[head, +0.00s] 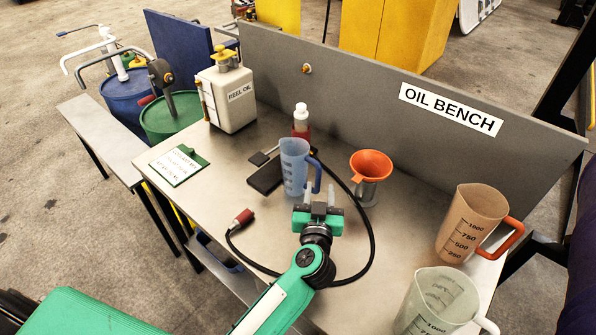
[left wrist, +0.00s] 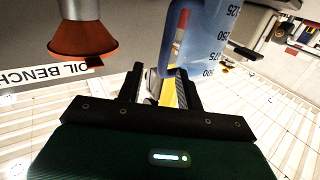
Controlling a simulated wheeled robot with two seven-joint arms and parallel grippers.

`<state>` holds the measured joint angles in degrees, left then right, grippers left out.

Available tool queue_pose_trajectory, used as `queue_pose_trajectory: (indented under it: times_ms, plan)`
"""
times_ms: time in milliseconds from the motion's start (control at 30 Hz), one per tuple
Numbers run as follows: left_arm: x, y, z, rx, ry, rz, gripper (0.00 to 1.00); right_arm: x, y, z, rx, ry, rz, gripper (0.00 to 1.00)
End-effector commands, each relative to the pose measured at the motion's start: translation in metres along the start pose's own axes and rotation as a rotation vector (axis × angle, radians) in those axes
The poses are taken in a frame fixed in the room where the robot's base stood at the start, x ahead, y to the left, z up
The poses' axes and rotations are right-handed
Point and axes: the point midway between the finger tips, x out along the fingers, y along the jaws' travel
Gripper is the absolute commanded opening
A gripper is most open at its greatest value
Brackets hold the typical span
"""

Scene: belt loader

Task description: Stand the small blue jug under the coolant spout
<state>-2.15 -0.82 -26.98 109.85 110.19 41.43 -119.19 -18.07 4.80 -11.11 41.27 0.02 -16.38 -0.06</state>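The small blue jug (head: 294,166) stands upright on the bench with its handle toward my left gripper. It also shows large in the left wrist view (left wrist: 211,38), its handle close to the fingers. My left gripper (head: 318,196) is open, its fingers apart on the near side of the handle; I cannot tell whether they touch it. The fingers also show in the left wrist view (left wrist: 163,85). A white spout (head: 84,53) rises from a blue drum and a grey spout (head: 119,57) from a green drum, far left; no label shows which is coolant. My right gripper is not in view.
The steel bench (head: 215,190) holds an orange funnel (head: 371,164), a black hose (head: 371,235), a REEL OIL can (head: 230,97), a red-and-white bottle (head: 301,118) and a green clipboard (head: 180,165). A tan jug (head: 468,225) and a clear jug (head: 438,300) stand at right.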

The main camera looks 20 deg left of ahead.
Motion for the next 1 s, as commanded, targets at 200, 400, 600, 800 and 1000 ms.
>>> queue_pose_trajectory:
  times_ms: [200, 400, 600, 800, 1000]
  plan:
    - [0.017, -0.001, 0.0, 0.0, 0.0, -0.001, 0.37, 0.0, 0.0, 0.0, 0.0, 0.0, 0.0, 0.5]
    - [0.044, -0.006, 0.002, -0.001, 0.001, -0.002, 0.37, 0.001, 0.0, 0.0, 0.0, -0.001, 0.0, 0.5]
    - [0.066, -0.006, 0.002, -0.001, 0.0, -0.001, 0.37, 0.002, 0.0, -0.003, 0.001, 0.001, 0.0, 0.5]
    - [0.068, -0.006, 0.002, 0.0, 0.0, 0.0, 0.37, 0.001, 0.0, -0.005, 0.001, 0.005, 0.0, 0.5]
    - [0.068, -0.006, 0.002, 0.0, 0.0, 0.0, 0.09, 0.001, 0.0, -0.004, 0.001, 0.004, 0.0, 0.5]
